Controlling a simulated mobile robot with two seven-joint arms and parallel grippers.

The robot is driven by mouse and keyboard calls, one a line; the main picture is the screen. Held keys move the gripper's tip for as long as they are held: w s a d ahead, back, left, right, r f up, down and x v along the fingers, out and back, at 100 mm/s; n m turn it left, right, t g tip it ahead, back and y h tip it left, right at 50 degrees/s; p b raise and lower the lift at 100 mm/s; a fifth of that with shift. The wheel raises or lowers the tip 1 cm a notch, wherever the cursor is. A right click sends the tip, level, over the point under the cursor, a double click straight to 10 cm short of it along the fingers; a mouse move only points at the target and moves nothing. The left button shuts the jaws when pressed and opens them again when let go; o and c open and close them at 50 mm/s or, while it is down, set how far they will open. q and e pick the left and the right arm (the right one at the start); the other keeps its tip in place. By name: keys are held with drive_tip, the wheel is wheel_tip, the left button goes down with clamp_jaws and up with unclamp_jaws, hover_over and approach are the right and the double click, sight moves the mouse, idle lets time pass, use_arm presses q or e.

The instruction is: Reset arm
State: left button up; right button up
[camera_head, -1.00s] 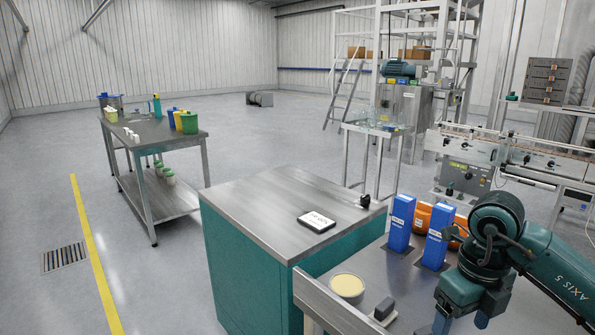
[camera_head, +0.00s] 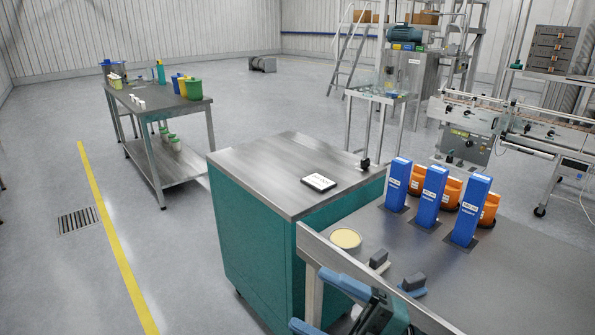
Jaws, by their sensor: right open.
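My right gripper (camera_head: 322,306) is at the bottom of the head view, by the near edge of the grey worktable (camera_head: 520,270). Its two blue fingers point left and stand apart, with nothing seen between them. Part of its teal body is cut off by the bottom edge. My left gripper is out of view.
Three blue boxes (camera_head: 431,196) stand upright on the worktable, with orange containers (camera_head: 449,190) behind.

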drive_tip(key=w+d+f+m+t+h, duration=0.1)
drive_tip(key=d+f+m+t+h, duration=0.35)
drive_tip(key=f+m+h, duration=0.4)
drive_tip(key=d+f+m+t+h, duration=0.4)
drive_tip(key=f+m+t+h, duration=0.15)
drive_tip(key=m, duration=0.65)
drive_tip(key=s+d+f+m+g+h+p, duration=0.1)
drive_tip(key=s+d+f+m+g+h, duration=0.1)
drive_tip(key=s+f+m+g, duration=0.3)
drive_tip(key=s+f+g+h, duration=0.1)
drive_tip(key=s+f, duration=0.3)
drive_tip(key=f, duration=0.3)
drive_tip(key=shift+s+d+g+h, duration=0.15)
drive_tip(key=shift+s+g+h, duration=0.15)
